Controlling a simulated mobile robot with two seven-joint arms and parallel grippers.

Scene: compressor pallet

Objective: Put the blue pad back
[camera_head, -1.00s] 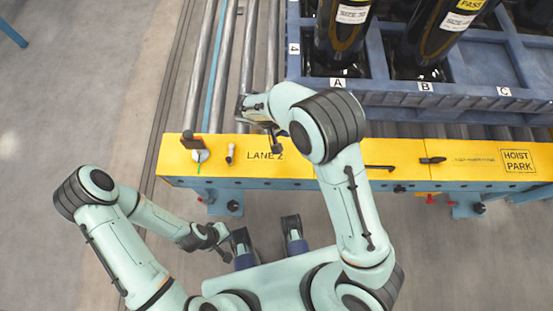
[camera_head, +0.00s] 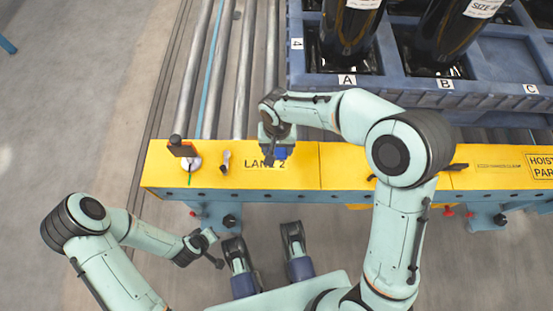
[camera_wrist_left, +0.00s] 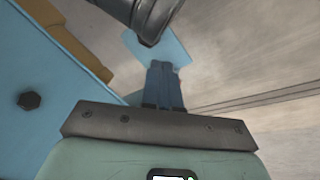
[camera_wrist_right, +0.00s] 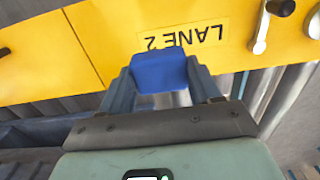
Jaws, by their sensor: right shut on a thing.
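The blue pad (camera_wrist_right: 160,72) is a small block held between the two fingers of my right gripper (camera_wrist_right: 162,80) in the right wrist view. In the head view the pad (camera_head: 281,153) shows under the right gripper (camera_head: 278,149), over the LANE 2 lettering on the yellow rail (camera_head: 225,178). I cannot tell whether the pad touches the rail. My left gripper (camera_wrist_left: 164,82) has its fingers together and holds nothing visible. In the head view the left gripper (camera_head: 208,242) is low, in front of the rail.
Rollers (camera_head: 240,75) lie behind. A blue crate (camera_head: 392,88) with dark bottles stands at the back right.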

